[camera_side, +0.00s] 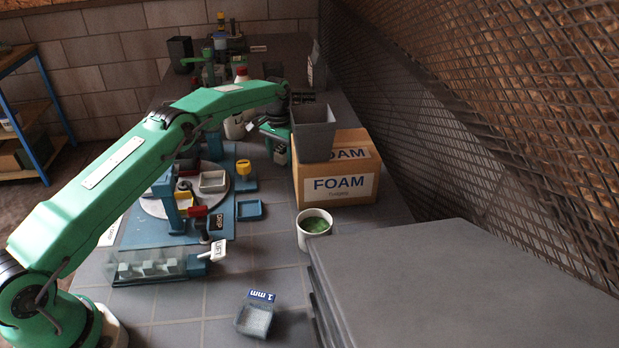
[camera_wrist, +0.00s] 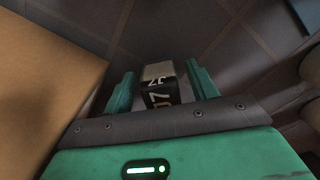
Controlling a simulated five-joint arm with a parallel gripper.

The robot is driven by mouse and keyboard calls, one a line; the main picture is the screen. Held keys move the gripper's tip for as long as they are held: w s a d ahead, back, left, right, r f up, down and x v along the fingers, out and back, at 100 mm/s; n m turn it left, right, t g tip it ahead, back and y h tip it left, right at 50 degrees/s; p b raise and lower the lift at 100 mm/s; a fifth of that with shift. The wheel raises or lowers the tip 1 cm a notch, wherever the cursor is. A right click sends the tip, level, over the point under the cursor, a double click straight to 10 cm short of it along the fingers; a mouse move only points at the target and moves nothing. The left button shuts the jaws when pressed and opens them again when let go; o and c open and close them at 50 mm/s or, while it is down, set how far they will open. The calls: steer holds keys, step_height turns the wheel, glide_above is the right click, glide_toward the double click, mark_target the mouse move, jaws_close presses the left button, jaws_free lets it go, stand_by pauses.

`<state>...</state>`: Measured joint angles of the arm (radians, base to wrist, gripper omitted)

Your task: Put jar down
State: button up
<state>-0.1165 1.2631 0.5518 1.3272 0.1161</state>
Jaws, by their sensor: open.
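The jar (camera_wrist: 160,84), a small block-like container with a pale top and a black label reading 07, stands between the two teal fingers of my gripper (camera_wrist: 161,88) in the wrist view. The fingers are open, with a narrow gap showing on each side of the jar. The jar appears to be on the dark tiled table, though its base is hidden. In the side view my gripper (camera_side: 280,152) is low, just left of the cardboard box, and I cannot make out the jar there.
The FOAM cardboard box (camera_side: 337,188) stands close on the right, with a grey bin (camera_side: 314,139) on it. It also fills the left of the wrist view (camera_wrist: 40,75). A white cup of green material (camera_side: 314,228) stands in front. Bare tiles (camera_side: 265,255) lie nearby.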

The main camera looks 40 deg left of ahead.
mark_target(280, 147)
step_height(280, 147, up, 7)
steer(key=shift+r, duration=0.4)
stand_by(0.7)
